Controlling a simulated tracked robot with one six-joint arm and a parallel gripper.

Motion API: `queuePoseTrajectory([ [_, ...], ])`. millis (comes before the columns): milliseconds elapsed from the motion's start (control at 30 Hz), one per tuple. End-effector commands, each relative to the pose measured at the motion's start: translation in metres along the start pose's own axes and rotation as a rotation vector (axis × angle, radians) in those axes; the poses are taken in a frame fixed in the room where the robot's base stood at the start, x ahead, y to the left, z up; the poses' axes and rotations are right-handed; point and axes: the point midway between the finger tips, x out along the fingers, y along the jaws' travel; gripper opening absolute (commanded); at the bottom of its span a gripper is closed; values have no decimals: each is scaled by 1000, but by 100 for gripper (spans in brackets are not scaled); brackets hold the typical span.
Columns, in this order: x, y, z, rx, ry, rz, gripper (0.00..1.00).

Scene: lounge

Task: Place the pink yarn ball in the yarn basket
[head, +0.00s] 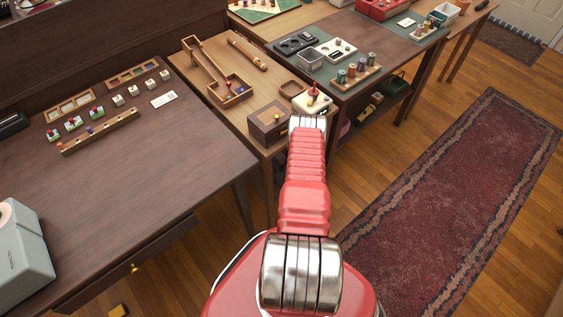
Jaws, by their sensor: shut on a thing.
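My red arm reaches forward over the floor to the table edge, and its far end bends out of sight behind the last metal joint. My gripper is not visible, so what is in its jaws is hidden. A small pinkish patch (345,129) shows low beside the arm, by the lower shelf under the green-topped table. It may be the pink yarn ball, but it is too small and covered to tell. A dark green basket-like container (396,86) stands on that shelf. I cannot tell whether it is the yarn basket.
Yellow items (368,107) lie on the lower shelf (385,112). A wooden drawer box (269,122) and a cream box with a red knob (313,98) stand near the table edge. Table legs flank the shelf. The floor by the red rug (450,190) is clear.

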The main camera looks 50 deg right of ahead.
Motion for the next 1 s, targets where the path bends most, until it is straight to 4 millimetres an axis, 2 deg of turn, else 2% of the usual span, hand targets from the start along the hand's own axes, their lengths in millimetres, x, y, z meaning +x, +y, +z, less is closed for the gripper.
queuePoseTrajectory([
  [233, 1, 0, 2, 0, 0, 0, 21],
  [267, 1, 0, 2, 0, 0, 1, 44],
  [500, 1, 1, 2, 0, 0, 1, 61],
  [867, 0, 1, -1, 1, 0, 1, 62],
  [1000, -10, 1, 0, 2, -2, 2, 62],
])
